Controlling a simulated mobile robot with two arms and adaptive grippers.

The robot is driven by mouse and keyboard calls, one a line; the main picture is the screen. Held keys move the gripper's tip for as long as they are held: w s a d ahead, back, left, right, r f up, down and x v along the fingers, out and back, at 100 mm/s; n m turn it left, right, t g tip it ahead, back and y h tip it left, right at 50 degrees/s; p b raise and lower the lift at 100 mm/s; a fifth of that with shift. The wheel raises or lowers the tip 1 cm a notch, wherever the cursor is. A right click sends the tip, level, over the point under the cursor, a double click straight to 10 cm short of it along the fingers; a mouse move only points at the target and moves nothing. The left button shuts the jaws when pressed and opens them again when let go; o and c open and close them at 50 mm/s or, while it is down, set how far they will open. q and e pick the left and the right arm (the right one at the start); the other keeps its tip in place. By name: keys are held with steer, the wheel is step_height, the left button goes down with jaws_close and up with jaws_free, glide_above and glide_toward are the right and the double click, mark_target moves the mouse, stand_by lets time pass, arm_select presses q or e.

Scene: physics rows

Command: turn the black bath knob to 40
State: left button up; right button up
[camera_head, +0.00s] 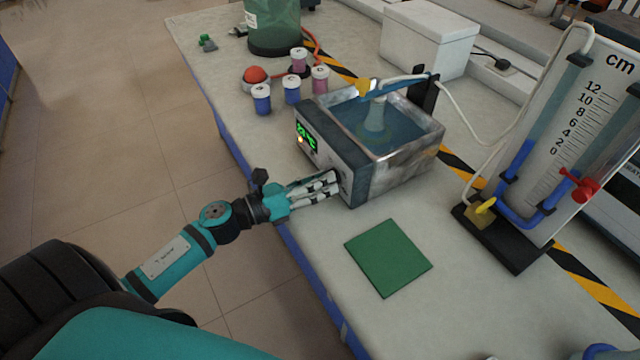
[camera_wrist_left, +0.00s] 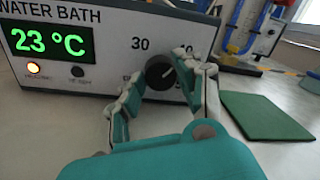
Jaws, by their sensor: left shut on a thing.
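The water bath (camera_head: 345,150) stands on the bench with its front panel facing my left arm. In the left wrist view its black knob (camera_wrist_left: 158,73) sits on the white panel, with a pale pointer mark toward the right. The label 30 shows above the knob; the label to the right, probably 40, is partly covered by a finger. My left gripper (camera_wrist_left: 161,76) is shut on the knob, one finger on each side. In the head view the left gripper (camera_head: 334,184) reaches the panel and mostly hides the knob. My right gripper is not in view.
The display (camera_wrist_left: 52,40) reads 23 °C, with an orange lamp (camera_wrist_left: 33,68) lit below. A green mat (camera_head: 388,257) lies in front of the bath. Several small jars and a red button (camera_head: 255,75) stand behind left. A tube gauge (camera_head: 560,140) stands at right.

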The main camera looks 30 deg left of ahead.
arm_select(q)
steer(key=shift+s+f+m, duration=0.1)
steer(key=shift+f+m, duration=0.1)
steer(key=shift+m, duration=0.1)
stand_by(0.4)
steer(key=o, duration=1.1)
steer(key=shift+o, duration=0.2)
steer(key=shift+r, duration=0.15)
steer(key=v, duration=1.2)
